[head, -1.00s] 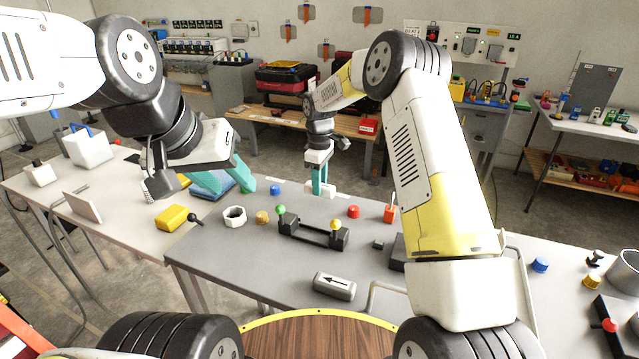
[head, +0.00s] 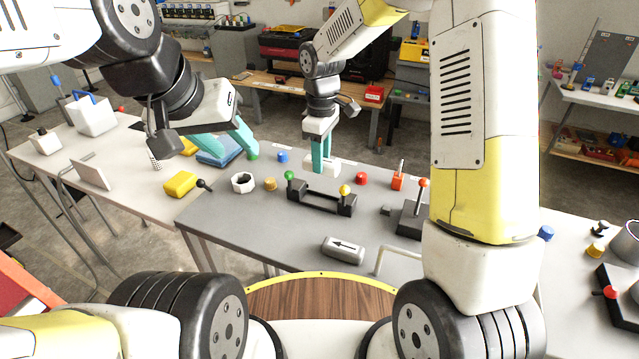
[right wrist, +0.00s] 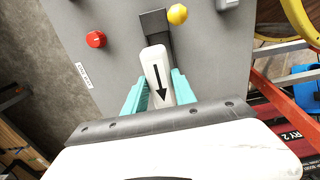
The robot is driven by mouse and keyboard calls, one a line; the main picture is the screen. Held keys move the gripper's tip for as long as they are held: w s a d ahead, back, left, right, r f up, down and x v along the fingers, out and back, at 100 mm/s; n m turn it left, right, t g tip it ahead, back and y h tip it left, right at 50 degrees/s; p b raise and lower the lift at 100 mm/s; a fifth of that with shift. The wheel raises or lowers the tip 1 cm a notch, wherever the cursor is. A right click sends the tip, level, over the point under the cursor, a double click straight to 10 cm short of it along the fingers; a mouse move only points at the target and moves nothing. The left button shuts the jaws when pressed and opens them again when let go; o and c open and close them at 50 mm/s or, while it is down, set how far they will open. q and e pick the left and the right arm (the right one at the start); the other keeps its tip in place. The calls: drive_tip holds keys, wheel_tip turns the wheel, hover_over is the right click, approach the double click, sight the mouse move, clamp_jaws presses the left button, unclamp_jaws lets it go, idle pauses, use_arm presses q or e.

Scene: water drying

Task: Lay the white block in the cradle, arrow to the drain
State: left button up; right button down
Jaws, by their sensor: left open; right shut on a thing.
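The white block (right wrist: 155,66) has a black arrow pointing down the right wrist picture, toward my wrist. My right gripper (right wrist: 158,90) is shut on it, with a teal finger on each side. In the head view my right gripper (head: 321,160) and the block (head: 334,166) are behind the cradle; any gap to the table cannot be told. The black cradle (head: 318,199) has a green ball at its left end and a yellow ball at its right. It shows partly beyond the block in the right wrist view (right wrist: 153,22). My left gripper (head: 232,148) is open, over a blue item. No drain is identifiable.
A grey block (head: 343,249) with a left-pointing arrow lies in front of the cradle. A white nut (head: 242,183), orange knob (head: 270,184), blue knob (head: 282,156) and red knob (head: 361,178) surround it. A red-ball lever (head: 422,184) stands right, near my right arm.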

drive_tip(key=f, duration=0.4)
drive_tip(key=s+f, duration=0.1)
drive_tip(key=f, duration=0.1)
drive_tip(key=shift+f, duration=2.05)
drive_tip(key=c, duration=1)
unclamp_jaws()
drive_tip(key=shift+f, duration=0.15)
